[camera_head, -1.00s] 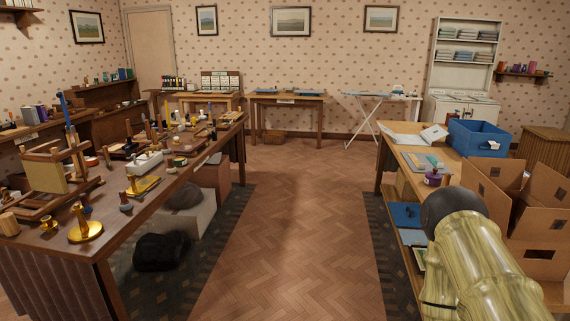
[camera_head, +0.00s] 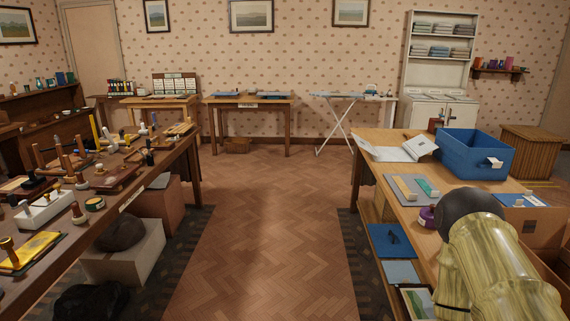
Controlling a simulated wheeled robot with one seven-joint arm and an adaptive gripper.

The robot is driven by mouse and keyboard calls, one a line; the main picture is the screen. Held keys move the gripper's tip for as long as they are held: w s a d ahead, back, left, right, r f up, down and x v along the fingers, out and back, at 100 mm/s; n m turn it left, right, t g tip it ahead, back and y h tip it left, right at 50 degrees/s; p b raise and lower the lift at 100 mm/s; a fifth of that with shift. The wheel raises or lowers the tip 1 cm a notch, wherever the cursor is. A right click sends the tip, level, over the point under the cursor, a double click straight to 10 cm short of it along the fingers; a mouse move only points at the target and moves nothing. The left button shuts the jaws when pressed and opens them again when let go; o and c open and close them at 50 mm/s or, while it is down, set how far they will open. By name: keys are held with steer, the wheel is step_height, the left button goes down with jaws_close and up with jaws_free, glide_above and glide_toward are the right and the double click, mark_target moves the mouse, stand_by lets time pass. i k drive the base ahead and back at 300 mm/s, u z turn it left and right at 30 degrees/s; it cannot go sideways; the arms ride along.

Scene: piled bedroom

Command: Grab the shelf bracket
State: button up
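I cannot make out a shelf bracket for certain in the head view. My arm shows at the lower right, in front of the right table (camera_head: 375,150). My gripper is outside the picture, so its state does not show.
A long table (camera_head: 160,180) crowded with small wooden and metal items stands on the left. The right table holds a blue bin (camera_head: 470,155), an open book (camera_head: 405,149) and a purple-topped jar (camera_head: 427,218). The herringbone floor (camera_head: 265,230) between them is clear.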

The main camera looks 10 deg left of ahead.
mark_target(113, 147)
steer(key=i, duration=3.2)
steer(key=u, duration=0.6)
steer(key=i, duration=1.6)
steer(key=u, duration=1.55)
steer(key=i, duration=1.45)
steer(key=u, duration=0.7)
